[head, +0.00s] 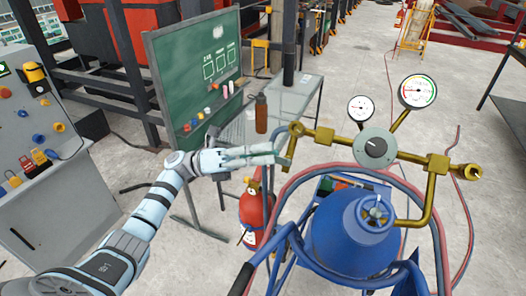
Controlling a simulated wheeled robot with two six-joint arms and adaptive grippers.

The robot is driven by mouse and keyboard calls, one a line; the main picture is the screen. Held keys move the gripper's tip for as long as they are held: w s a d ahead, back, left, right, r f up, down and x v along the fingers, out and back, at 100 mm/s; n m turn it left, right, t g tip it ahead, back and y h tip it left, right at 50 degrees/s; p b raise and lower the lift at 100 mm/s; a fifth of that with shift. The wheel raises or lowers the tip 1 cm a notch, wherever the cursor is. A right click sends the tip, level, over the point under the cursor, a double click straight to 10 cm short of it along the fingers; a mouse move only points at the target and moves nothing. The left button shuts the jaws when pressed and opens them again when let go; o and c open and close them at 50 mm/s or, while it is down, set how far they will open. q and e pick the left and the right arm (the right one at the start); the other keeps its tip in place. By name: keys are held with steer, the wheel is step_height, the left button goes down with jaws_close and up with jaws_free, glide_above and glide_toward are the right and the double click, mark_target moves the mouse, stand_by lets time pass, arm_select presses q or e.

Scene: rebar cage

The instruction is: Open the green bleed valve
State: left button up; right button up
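A brass manifold (325,135) runs across the top of the blue gas cylinder (352,235). At its left end a small dark green lever (291,147), which looks like the bleed valve handle, hangs down at a slant below the brass fitting. My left gripper (280,156) reaches in from the left, with its pale fingertips at or just beside the lever. I cannot tell whether they touch it, nor how wide the fingers stand apart. My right gripper is out of view.
Two round gauges (418,91) and a grey regulator with a black knob (376,147) sit on the manifold. Red and blue hoses loop around the cylinder. A red fire extinguisher (254,212) stands below my gripper. A green chalkboard (195,72) and control panel (35,125) are left.

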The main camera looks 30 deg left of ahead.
arm_select(q)
steer(key=shift+c, duration=0.6)
jaws_close()
